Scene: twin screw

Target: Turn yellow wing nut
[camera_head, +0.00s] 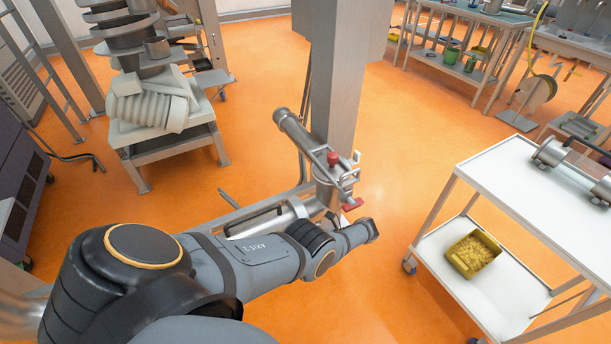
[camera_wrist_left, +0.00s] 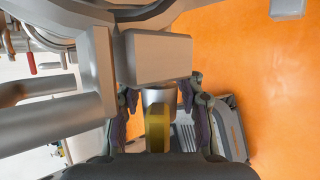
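The yellow wing nut (camera_wrist_left: 157,128) shows in the left wrist view at lower centre, below a short grey metal cylinder (camera_wrist_left: 159,97). My left gripper (camera_wrist_left: 160,98) is open, with one finger on each side of the nut. A gap shows between the nut and each finger, and I see no contact. In the head view my left arm reaches in from the left to the metal machine (camera_head: 325,185). The nut and my left gripper's fingers do not show there. My right gripper is in neither view.
A grey block (camera_wrist_left: 158,57) and thick pipes (camera_wrist_left: 50,130) crowd the left gripper. The machine has red handles (camera_head: 352,204) beside a tall grey column (camera_head: 335,85). A white trolley (camera_head: 520,190) with a yellow bin (camera_head: 473,254) stands right. Orange floor between is clear.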

